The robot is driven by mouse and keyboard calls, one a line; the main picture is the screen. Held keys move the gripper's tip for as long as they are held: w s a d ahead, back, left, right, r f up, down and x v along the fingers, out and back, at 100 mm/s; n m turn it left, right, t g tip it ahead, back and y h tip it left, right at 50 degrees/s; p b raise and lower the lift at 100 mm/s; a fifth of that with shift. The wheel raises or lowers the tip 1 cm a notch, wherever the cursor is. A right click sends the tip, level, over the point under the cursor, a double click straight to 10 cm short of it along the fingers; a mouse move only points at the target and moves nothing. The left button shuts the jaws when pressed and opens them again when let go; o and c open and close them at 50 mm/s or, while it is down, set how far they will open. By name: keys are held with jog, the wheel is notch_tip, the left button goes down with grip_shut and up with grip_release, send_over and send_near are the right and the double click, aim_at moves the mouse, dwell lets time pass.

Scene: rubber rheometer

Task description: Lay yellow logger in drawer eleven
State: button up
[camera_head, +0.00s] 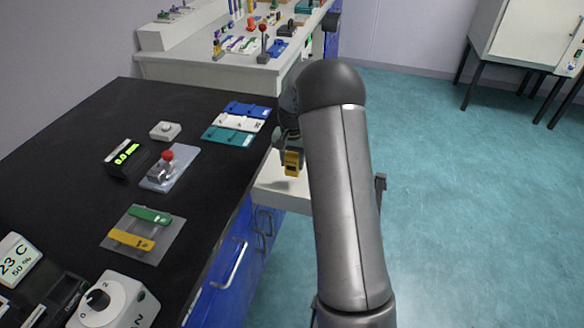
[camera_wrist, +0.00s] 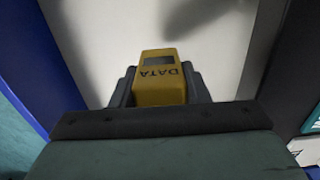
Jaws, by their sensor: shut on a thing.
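The yellow logger (camera_head: 292,163) is a small yellow block with a dark window, held upright at the end of my arm. In the wrist view the yellow logger (camera_wrist: 160,80) shows the word DATA and sits between both fingers. My gripper (camera_head: 289,145) is shut on it; the fingers of my gripper (camera_wrist: 160,88) press its two sides. An open drawer (camera_head: 278,196) with a pale inside and blue front lies below the logger. In the wrist view the pale drawer floor (camera_wrist: 100,30) fills the background. I cannot read a drawer number, and whether the logger touches the floor is unclear.
The black bench top (camera_head: 90,160) borders the drawer on the left. On it stand blue, white and teal plates (camera_head: 238,122), a red-knobbed device (camera_head: 168,165) and a tray (camera_head: 143,235) with green and yellow bars. Other blue drawers (camera_head: 225,275) below are shut. Open floor lies right.

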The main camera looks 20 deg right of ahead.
aim_at(292, 169)
jog(key=shift+w+d+f, duration=0.1)
jog(key=shift+w+f, duration=0.3)
jog(key=shift+f, duration=1.5)
jog(key=shift+f, duration=0.1)
jog(key=shift+f, duration=0.15)
jog(key=o, duration=1)
